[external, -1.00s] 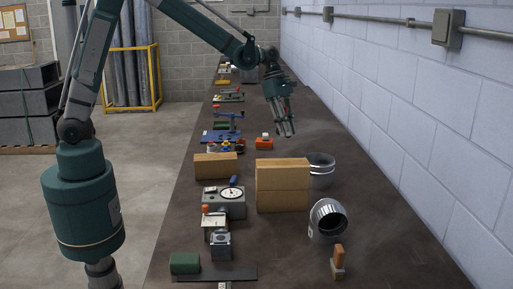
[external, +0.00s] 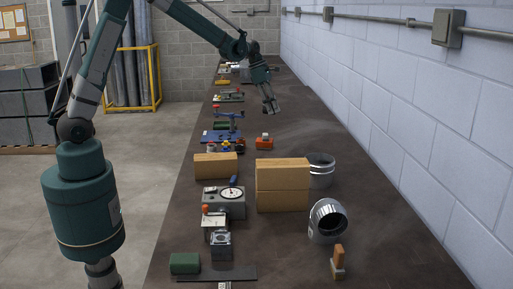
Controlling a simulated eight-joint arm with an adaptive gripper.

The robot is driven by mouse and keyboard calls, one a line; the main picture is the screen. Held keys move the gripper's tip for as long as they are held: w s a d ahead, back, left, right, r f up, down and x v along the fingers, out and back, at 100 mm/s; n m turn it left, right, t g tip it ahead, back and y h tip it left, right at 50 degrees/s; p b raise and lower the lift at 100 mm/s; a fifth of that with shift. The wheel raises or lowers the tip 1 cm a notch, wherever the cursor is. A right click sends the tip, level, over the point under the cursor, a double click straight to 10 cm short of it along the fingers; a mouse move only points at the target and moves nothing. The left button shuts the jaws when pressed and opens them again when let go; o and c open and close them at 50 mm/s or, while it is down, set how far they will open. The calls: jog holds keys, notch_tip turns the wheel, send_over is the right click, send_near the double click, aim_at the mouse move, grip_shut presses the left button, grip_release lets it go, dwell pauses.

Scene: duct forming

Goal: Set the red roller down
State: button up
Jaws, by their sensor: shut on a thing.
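My gripper (external: 270,107) hangs over the far middle part of the dark workbench (external: 330,125), fingers pointing down. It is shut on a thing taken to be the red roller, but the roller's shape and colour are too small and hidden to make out. I cannot tell whether it touches the bench. A small orange-red item (external: 264,142) stands on the bench nearer the camera, below the gripper in the picture and apart from it.
Tan blocks (external: 283,187), metal duct elbows (external: 327,221) and a gauge device (external: 224,200) stand nearer. A blue-based tool (external: 222,136) and other tools line the left edge. The block wall (external: 430,120) bounds the right. Bare bench lies right of the gripper.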

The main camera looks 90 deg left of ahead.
jog(key=s+a+n+y, duration=0.15)
jog(key=s+a, duration=0.35)
jog(key=a, duration=0.6)
jog(key=s+a+n, duration=0.2)
jog(key=s+a, duration=0.2)
jog(key=a, duration=0.6)
notch_tip(320, 180, down, 11)
jog(key=shift+s+a+f, duration=0.1)
jog(key=shift+f, duration=0.1)
jog(key=shift+f, duration=3.05)
jog(key=shift+f, duration=1.85)
jog(key=shift+f+b, duration=0.15)
jog(key=shift+b, duration=0.15)
